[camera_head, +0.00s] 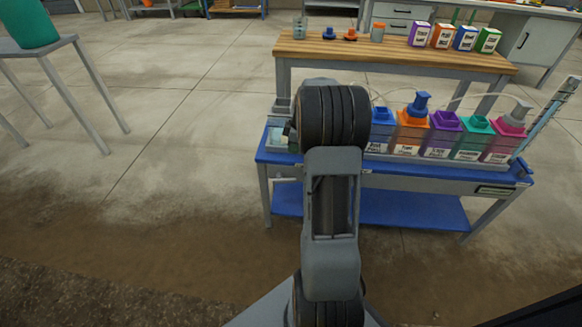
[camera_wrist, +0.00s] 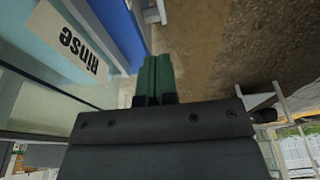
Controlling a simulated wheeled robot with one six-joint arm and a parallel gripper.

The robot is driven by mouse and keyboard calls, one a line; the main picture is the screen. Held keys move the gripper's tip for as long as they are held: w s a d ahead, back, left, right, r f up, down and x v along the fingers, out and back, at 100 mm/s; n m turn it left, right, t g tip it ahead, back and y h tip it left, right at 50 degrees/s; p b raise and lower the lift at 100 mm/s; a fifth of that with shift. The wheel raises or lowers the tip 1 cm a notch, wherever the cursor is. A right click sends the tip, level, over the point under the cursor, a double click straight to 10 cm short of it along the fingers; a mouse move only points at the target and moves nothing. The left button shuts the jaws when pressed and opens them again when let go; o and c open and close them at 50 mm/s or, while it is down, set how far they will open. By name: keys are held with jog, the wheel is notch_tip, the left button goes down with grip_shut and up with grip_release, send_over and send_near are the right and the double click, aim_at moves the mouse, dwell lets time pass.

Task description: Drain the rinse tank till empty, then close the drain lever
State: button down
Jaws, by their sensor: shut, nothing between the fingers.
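The rinse tank (camera_wrist: 28,55), a clear box with a "Rinse" label (camera_wrist: 78,45), fills the left of the wrist view. I cannot tell if the fingers touch anything. The drain lever is not visible in either view. The water level in the tank cannot be read clearly.
Several coloured stock tanks (camera_head: 443,135) stand along the blue bench (camera_head: 400,176) right of my arm. A wooden table (camera_head: 400,53) behind holds labelled boxes. A stand with a green bucket (camera_head: 28,24) is at far left. The floor at left is clear.

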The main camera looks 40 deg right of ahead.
jog(key=b+x, duration=0.1)
jog(key=x, duration=0.3)
jog(key=b+x, duration=0.2)
jog(key=x, duration=0.2)
jog(key=d+b+x, duration=0.1)
jog(key=b+x, duration=0.1)
jog(key=x, duration=0.2)
jog(key=shift+s+f, duration=0.25)
jog(key=shift+s, duration=0.05)
jog(key=shift+f, duration=0.55)
jog(key=shift+s+d+f+b, duration=0.15)
jog(key=shift+s+f+b, duration=0.05)
jog(key=shift+f+b, duration=0.2)
jog(key=shift+s+d+f+b, duration=0.15)
jog(key=shift+s+f+b, duration=0.1)
jog(key=shift+f, duration=0.25)
jog(key=shift+s+f, duration=0.1)
jog(key=r+p, duration=0.3)
jog(key=r, duration=0.2)
jog(key=shift+w+r+p, duration=0.2)
jog(key=shift+r+p, duration=0.1)
jog(key=shift+p, duration=0.05)
jog(key=s+d+p+v, duration=0.1)
jog(key=p+v, duration=0.2)
jog(key=v, duration=0.6)
jog(key=c, duration=1.8)
grip_release()
jog(key=shift+d, duration=0.1)
